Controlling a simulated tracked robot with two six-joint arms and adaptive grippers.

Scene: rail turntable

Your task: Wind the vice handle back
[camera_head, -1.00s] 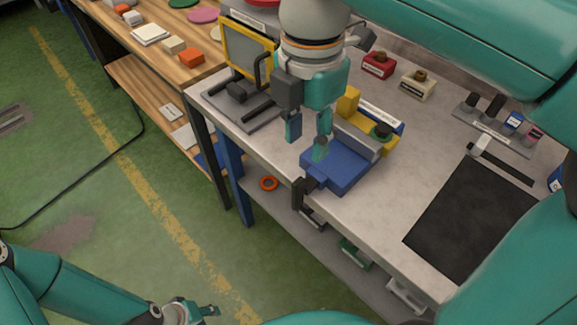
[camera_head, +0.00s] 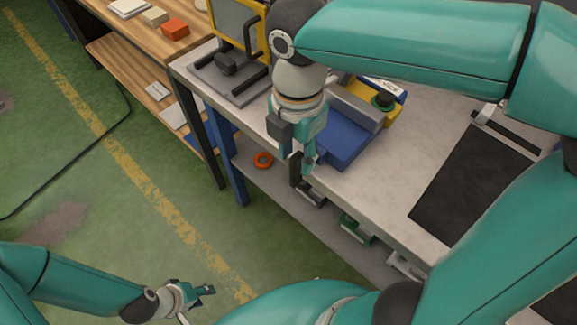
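My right gripper (camera_head: 299,163) points down at the handle. Its fingers look apart, one to each side of the handle in the picture; whether they touch it is not clear. The gripper and arm hide part of the vice's near end. My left gripper (camera_head: 208,290) is low at the left, over the floor and far from the vice; its finger opening does not show clearly.
A grey fixture with a yellow frame (camera_head: 228,50) stands left of the vice. A black mat (camera_head: 470,185) lies to the right on the grey table. An orange ring (camera_head: 263,160) and several items sit on the lower shelf. A wooden bench is at the upper left.

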